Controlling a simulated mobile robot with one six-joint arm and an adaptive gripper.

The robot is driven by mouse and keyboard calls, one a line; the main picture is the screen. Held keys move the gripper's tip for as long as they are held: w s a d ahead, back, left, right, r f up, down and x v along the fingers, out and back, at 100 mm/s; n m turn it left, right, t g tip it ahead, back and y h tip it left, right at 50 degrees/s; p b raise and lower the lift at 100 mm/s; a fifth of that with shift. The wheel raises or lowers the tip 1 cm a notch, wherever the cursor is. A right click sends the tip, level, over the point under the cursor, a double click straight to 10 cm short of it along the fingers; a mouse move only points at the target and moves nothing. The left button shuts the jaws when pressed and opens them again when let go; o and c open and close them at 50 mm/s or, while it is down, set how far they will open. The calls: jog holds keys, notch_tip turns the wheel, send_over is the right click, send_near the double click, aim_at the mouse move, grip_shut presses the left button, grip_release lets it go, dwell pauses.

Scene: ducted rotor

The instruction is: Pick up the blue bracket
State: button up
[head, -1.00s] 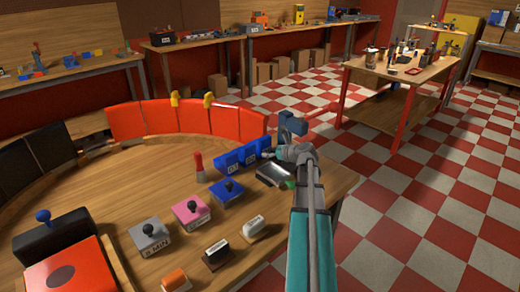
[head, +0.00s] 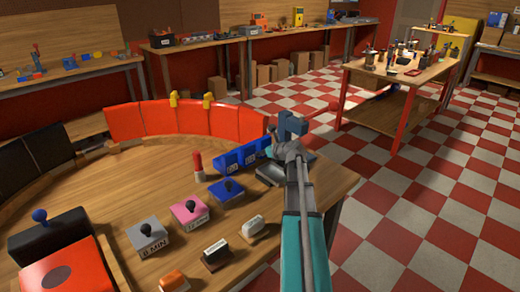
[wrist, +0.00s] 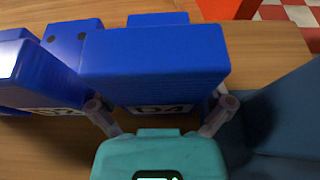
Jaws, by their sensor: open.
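Several bright blue bracket-like blocks with white labels stand in a row on the curved wooden desk; one blue block (head: 232,162) shows in the head view, left of my gripper (head: 274,146). In the wrist view a blue block (wrist: 155,60) labelled "04" fills the middle. My gripper (wrist: 160,112) is open, one fingertip at each side of this block's near face; whether they touch it I cannot tell. Another blue block (wrist: 62,95) is at its left. A darker blue upright piece (head: 292,125) stands behind my gripper, and a dark blue surface (wrist: 285,120) fills the wrist view's right.
A dark tray-like box (head: 268,172) sits beside my arm. Joystick boxes, a blue one (head: 227,191) and a pink one (head: 189,212), and a red post (head: 198,168) stand left of it. Orange panels (head: 190,120) line the desk's back. Checkered floor lies right.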

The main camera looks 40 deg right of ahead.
jog(key=shift+c, duration=0.3)
jog(key=c, duration=0.9)
jog(key=shift+r, duration=0.15)
jog(key=shift+r+p, duration=0.95)
jog(key=shift+p, duration=0.15)
jog(key=s+a+r+p, duration=0.1)
jog(key=s+r+p, duration=0.9)
jog(key=s, duration=0.4)
jog(key=shift+a+r+p, duration=0.15)
jog(key=shift+r+p, duration=0.25)
jog(key=shift+r, duration=0.05)
jog(key=shift+r+p, duration=1.05)
